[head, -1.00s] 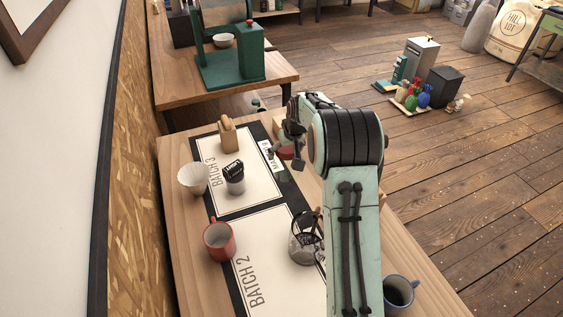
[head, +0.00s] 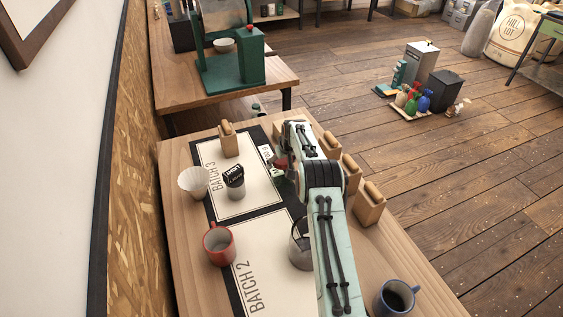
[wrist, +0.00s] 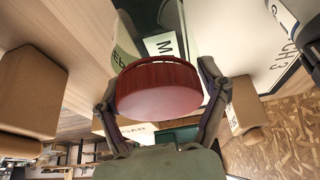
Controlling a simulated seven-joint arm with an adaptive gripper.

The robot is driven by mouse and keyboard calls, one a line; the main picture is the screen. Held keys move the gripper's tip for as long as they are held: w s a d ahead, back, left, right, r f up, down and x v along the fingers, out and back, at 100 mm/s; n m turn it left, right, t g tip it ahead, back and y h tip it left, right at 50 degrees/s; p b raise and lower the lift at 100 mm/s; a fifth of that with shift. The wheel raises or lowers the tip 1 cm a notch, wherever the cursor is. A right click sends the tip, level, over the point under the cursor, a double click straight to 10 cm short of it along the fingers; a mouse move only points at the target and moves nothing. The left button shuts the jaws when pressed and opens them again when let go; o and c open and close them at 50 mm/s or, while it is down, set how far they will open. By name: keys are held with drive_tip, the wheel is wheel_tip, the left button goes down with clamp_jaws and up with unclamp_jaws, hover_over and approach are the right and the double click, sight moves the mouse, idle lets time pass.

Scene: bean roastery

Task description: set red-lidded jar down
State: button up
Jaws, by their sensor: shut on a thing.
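My gripper (wrist: 160,95) is shut on the red-lidded jar, with one finger on each side of its red lid (wrist: 158,88). The jar's glass body and a pale label show beyond the lid in the wrist view. In the head view, a small part of the red lid (head: 281,163) shows beside my arm, near the right edge of the Batch 3 panel (head: 240,196).
A small black-labelled canister (head: 235,184) and a white dripper (head: 193,183) stand to the left. A red mug (head: 219,246) and a partly hidden glass pot (head: 299,247) stand nearer. A blue mug (head: 397,298) is front right.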

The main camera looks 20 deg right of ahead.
drive_tip(key=o, duration=1.2)
drive_tip(key=shift+f, duration=0.15)
drive_tip(key=shift+o, duration=0.2)
drive_tip(key=v, duration=1.1)
drive_tip(key=s+a+r+g, duration=0.1)
drive_tip(key=s+a+r, duration=0.6)
drive_tip(key=s+r, duration=0.1)
drive_tip(key=s+a+r+g, duration=0.1)
drive_tip(key=s+a+r, duration=0.15)
drive_tip(key=s, duration=0.35)
drive_tip(key=s+a+r, duration=0.2)
drive_tip(key=s+a, duration=0.1)
drive_tip(key=s, duration=0.3)
drive_tip(key=s+a+f+g, duration=0.1)
drive_tip(key=s+a, duration=0.1)
drive_tip(key=s, duration=0.9)
drive_tip(key=s+a+f+n+g, duration=0.1)
drive_tip(key=s+a+f, duration=0.1)
drive_tip(key=s, duration=0.9)
drive_tip(key=shift+a+g+y, duration=0.3)
drive_tip(key=shift+g+y, duration=0.1)
